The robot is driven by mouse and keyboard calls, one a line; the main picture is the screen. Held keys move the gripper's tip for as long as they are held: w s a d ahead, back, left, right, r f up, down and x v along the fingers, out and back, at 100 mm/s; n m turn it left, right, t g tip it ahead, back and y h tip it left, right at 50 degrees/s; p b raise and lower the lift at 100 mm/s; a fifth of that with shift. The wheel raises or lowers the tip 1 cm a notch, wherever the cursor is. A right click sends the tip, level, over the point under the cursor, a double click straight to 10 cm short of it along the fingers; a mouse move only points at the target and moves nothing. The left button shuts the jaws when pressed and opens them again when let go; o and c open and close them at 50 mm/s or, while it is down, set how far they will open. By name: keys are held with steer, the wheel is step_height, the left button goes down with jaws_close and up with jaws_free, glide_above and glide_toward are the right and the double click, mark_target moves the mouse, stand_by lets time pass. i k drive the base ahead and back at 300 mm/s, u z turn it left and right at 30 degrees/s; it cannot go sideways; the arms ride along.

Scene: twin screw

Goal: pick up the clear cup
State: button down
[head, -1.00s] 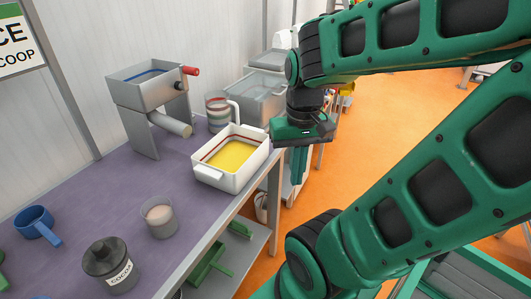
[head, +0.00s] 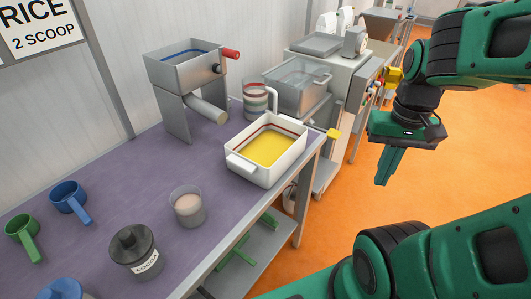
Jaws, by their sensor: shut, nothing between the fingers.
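The clear cup (head: 187,209) stands upright on the purple table top, near its front edge. It is a see-through cup with pale pinkish contents in its lower part. It stands between the cocoa jar and the white dish. My gripper (head: 383,180) hangs to the right of the table, over the orange floor, with its fingers pointing down. It is shut and empty, well apart from the cup.
A white dish (head: 238,164) with yellow contents sits at the table's right end. A dark-lidded cocoa jar (head: 133,252), a blue scoop (head: 70,198) and a green scoop (head: 22,232) stand left of the cup. A grey hopper (head: 186,65) stands behind. Purple table top is clear between.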

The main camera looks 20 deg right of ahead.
mark_target(187, 202)
steer(key=z, duration=0.3)
steer(key=k, duration=1.15)
steer(key=u, duration=0.3)
steer(key=i, duration=0.5)
steer(key=z, duration=0.05)
